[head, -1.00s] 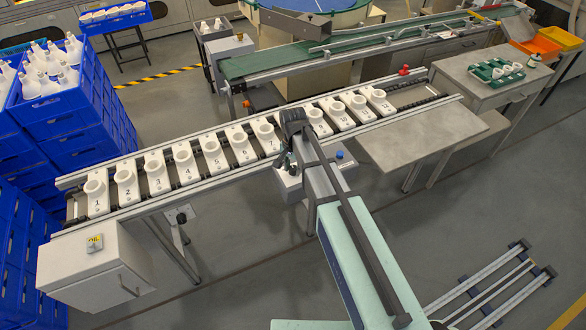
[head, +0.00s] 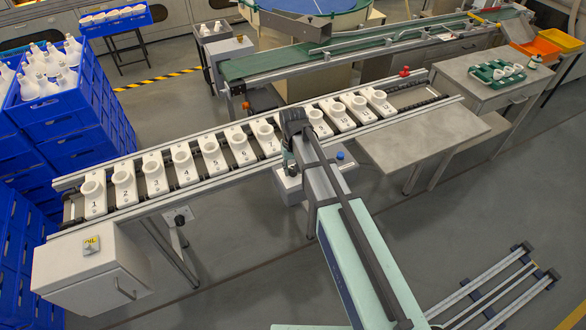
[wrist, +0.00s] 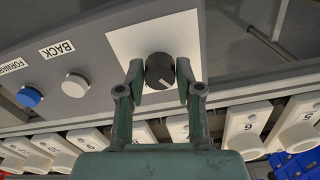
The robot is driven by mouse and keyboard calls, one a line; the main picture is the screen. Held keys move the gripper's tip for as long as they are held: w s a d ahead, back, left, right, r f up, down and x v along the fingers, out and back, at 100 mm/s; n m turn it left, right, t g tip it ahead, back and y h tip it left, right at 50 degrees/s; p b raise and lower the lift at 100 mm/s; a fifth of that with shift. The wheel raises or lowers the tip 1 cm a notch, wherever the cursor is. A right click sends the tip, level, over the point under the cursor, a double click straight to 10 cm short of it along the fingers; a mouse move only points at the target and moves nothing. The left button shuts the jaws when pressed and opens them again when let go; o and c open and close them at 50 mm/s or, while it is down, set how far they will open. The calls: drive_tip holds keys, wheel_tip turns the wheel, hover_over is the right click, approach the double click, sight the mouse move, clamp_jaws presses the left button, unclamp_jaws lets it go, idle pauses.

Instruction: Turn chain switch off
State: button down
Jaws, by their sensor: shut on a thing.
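The switch is a black round knob (wrist: 160,70) with a pale pointer line, on a white plate (wrist: 125,38) of a grey control panel. In the wrist view my gripper (wrist: 160,78) has one finger on each side of the knob and is shut on it. The pointer line slants toward the lower right of that view. In the head view my gripper (head: 288,160) is at the control box (head: 286,188) on the near side of the chain conveyor. My arm hides the knob there.
White BACK (wrist: 75,85) and blue FORWARD (wrist: 29,96) buttons sit left of the knob. Numbered white holders (head: 182,160) line the conveyor behind the panel. A bare grey side table (head: 420,138) stands to the right. Blue crates (head: 60,105) are stacked far left.

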sight(293, 169)
idle(0.3)
drive_tip(key=c, duration=0.8)
unclamp_jaws()
drive_tip(key=shift+o, duration=0.2)
drive_tip(key=shift+r, duration=0.1)
wheel_tip(293, 169, up, 12)
